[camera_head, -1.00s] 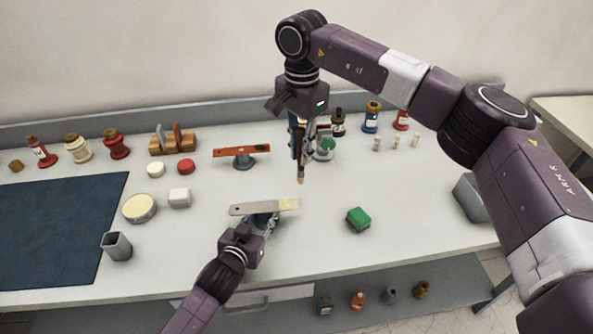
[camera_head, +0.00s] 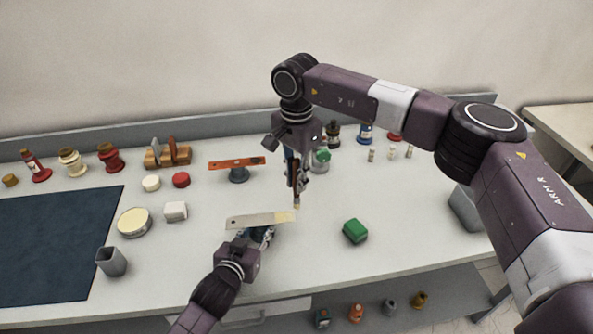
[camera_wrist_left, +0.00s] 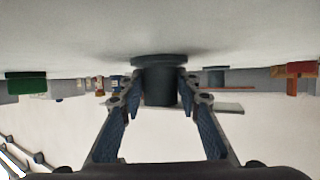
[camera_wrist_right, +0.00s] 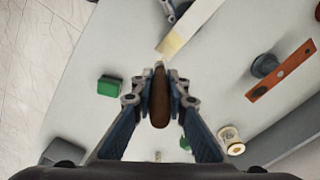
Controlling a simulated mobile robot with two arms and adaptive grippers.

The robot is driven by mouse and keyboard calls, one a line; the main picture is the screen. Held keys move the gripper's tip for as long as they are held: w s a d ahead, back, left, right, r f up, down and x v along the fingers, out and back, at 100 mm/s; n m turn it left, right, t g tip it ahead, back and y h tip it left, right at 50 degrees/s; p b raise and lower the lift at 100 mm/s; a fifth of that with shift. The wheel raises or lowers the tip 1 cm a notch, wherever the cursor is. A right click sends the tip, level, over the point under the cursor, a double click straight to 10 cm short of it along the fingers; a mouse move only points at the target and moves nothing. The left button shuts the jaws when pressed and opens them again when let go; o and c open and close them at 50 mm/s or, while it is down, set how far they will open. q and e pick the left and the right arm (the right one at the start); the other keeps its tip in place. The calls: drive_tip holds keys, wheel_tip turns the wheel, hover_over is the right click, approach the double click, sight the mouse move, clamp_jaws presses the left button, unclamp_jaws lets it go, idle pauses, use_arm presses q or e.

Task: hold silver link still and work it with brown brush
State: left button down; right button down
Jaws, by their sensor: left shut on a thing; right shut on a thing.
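The silver link (camera_head: 257,221) is a flat grey bar with a pale yellow patch at its right end. It lies level on a dark post (camera_wrist_left: 160,85). My left gripper (camera_head: 262,234) is shut on this post below the bar; the bar shows partly behind a finger in the left wrist view (camera_wrist_left: 229,107). My right gripper (camera_head: 296,180) is shut on the brown brush (camera_wrist_right: 160,100), which points down. Its tip is right by the link's yellow end, as the right wrist view also shows (camera_wrist_right: 172,44). I cannot tell whether they touch.
A rust-orange bar (camera_head: 237,163) on its own stand is behind the link. A green block (camera_head: 355,231) lies to the right. A white block (camera_head: 175,211), a round tin (camera_head: 134,221), a grey cup (camera_head: 111,262) and a dark mat (camera_head: 50,245) are left. Bottles line the back.

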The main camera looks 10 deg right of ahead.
sight(296, 159)
use_arm(q)
drive_tip(key=shift+f, duration=0.1)
use_arm(e)
drive_tip(key=shift+f, duration=0.85)
drive_tip(key=shift+a+f, duration=0.45)
drive_tip(key=shift+f, duration=0.05)
drive_tip(key=shift+d+r, duration=0.1)
drive_tip(key=shift+d, duration=0.4)
drive_tip(key=shift+a+r, duration=0.1)
drive_tip(key=shift+r, duration=3.7)
drive_tip(key=shift+f, duration=0.2)
